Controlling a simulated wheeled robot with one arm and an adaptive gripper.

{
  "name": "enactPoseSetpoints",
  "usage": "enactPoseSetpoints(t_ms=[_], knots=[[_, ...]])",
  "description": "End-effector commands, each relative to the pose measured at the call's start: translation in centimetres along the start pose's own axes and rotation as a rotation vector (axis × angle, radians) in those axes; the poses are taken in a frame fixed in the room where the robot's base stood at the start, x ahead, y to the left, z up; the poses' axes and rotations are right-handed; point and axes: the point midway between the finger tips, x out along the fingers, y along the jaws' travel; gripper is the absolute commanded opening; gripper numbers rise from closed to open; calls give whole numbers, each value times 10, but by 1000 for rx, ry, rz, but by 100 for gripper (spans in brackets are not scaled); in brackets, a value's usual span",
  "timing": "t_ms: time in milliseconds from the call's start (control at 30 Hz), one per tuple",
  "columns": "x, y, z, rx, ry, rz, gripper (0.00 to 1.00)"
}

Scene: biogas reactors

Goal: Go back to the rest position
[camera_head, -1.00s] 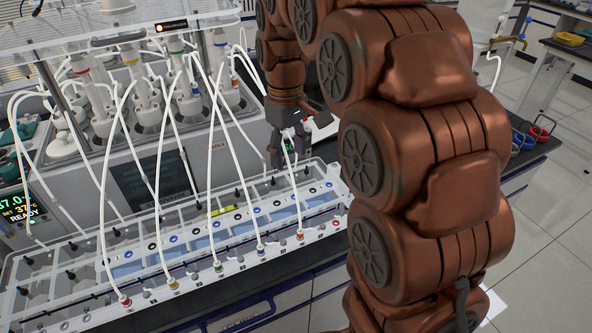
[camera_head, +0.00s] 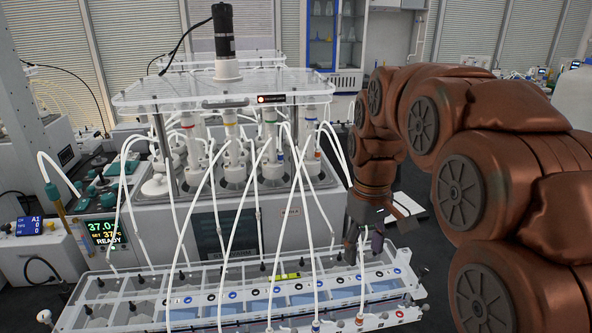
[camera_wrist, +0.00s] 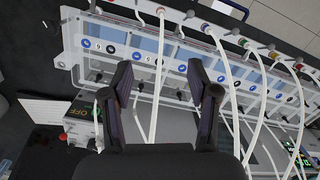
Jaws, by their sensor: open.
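My gripper (camera_head: 364,250) hangs from my brown arm at the right end of the long clear rack (camera_head: 110,322), near its back edge. That view shows the rack (camera_wrist: 108,32) beyond the fingertips, with a white tube passing behind the gap. I cannot tell how far the fingertips are from the rack.
The reactor unit (camera_head: 285,224) with several vessels and white tubes stands behind the rack. A yellow-green item (camera_head: 287,276) lies in the rack. A display (camera_head: 105,232) reads 37.0 at left. A white sheet (camera_head: 405,207) lies to the right.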

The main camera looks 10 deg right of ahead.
Motion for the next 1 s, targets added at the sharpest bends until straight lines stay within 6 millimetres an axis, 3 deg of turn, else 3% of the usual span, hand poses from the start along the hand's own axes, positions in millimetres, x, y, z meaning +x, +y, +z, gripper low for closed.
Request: enactPoseSetpoints(t_ms=[167,433,800,1000], knots=[[5,-14,20,30,-7,-2,60],[30,-55,85,137,-30,-7,60],[79,-101,176,283,-68,-7,60],[96,-113,202,329,-76,-6,60]])
